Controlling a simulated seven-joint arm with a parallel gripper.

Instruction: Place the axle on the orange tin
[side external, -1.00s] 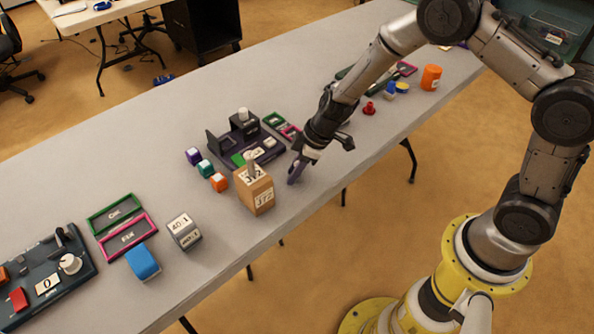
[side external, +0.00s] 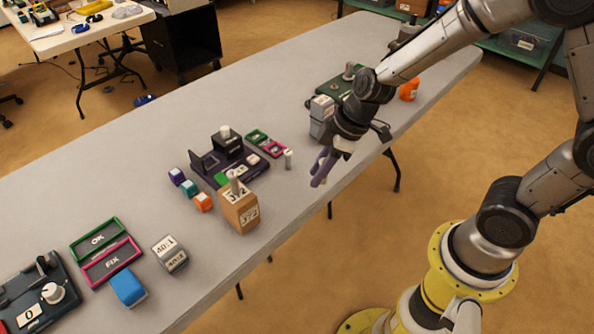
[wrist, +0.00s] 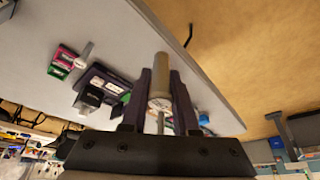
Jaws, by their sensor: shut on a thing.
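The axle (wrist: 160,80), a pale grey cylinder with a thinner rod, is between the dark purple fingers of my gripper (wrist: 161,98) in the wrist view. My gripper also shows in the side view (side external: 321,168), pointing down above the table's front edge. There the fingers hide most or all of the axle. The orange tin (side external: 409,91) stands on the table farther right, behind my wrist and partly hidden by my arm. My gripper is apart from it, to its left.
A grey peg (side external: 288,159) stands left of my gripper. A wooden box (side external: 240,211) with a peg on top is farther left, by a dark fixture (side external: 205,162). A grey block (side external: 321,113) and a green board (side external: 335,90) lie behind my arm.

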